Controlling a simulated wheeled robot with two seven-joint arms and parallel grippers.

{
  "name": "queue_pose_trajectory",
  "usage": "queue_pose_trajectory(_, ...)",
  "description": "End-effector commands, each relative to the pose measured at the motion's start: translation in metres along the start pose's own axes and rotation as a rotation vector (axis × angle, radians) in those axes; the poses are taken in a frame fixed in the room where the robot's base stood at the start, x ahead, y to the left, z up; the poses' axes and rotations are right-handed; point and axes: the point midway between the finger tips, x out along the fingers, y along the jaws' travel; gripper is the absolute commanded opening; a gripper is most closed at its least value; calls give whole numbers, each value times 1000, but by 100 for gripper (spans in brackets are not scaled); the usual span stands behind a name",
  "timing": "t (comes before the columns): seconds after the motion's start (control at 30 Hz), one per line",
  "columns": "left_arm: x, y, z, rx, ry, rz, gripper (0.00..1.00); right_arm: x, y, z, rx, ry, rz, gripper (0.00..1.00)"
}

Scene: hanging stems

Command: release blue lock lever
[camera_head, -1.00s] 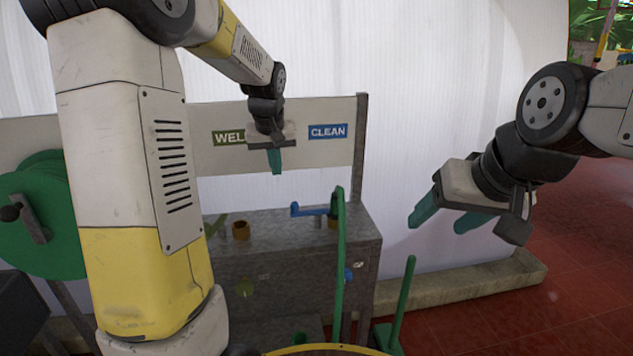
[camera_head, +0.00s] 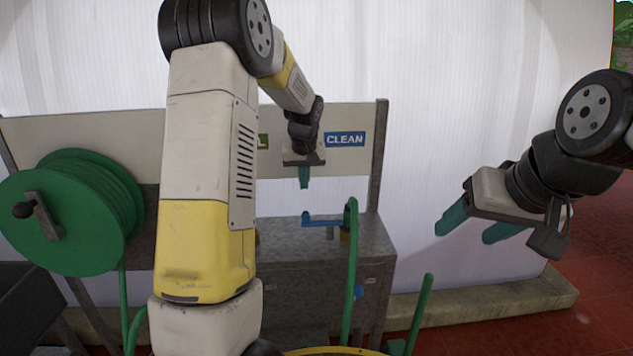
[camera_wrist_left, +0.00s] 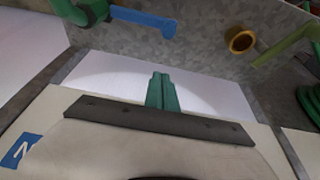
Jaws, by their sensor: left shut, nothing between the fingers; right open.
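The blue lock lever (camera_head: 320,222) sits on top of the grey metal cabinet (camera_head: 283,240), beside the curved green hose (camera_head: 351,260). It also shows in the left wrist view (camera_wrist_left: 143,19), near the top, reaching right from a dark green fitting (camera_wrist_left: 88,10). My left gripper (camera_head: 304,183) is shut and empty. It points down above the lever, apart from it, in front of the sign board. In the left wrist view its green fingers (camera_wrist_left: 162,92) are together below the lever. My right gripper (camera_head: 474,229) is open and empty, off to the right of the cabinet.
A brass ring (camera_wrist_left: 240,40) and a light green lever (camera_wrist_left: 290,45) show in the left wrist view. A blue CLEAN sign (camera_head: 345,139) is on the board behind. A green hose reel (camera_head: 70,210) stands left. A green upright handle (camera_head: 420,310) stands right of the cabinet.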

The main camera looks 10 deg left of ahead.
Motion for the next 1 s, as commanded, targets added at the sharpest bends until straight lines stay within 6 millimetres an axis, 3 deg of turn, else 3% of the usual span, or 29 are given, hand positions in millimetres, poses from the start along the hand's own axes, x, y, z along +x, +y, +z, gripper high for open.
queue_pose_trajectory(0.33,76,0,1,0,-3,-1,0,0,0,0,0,0,0,62)
queue_pose_trajectory(0.4,66,0,14,3,0,0,0,0,0,0,0,0,0,62)
queue_pose_trajectory(0.6,59,0,34,2,0,0,0,0,0,0,0,0,0,62)
queue_pose_trajectory(1.0,58,0,38,0,0,0,0,0,0,0,0,0,0,62)
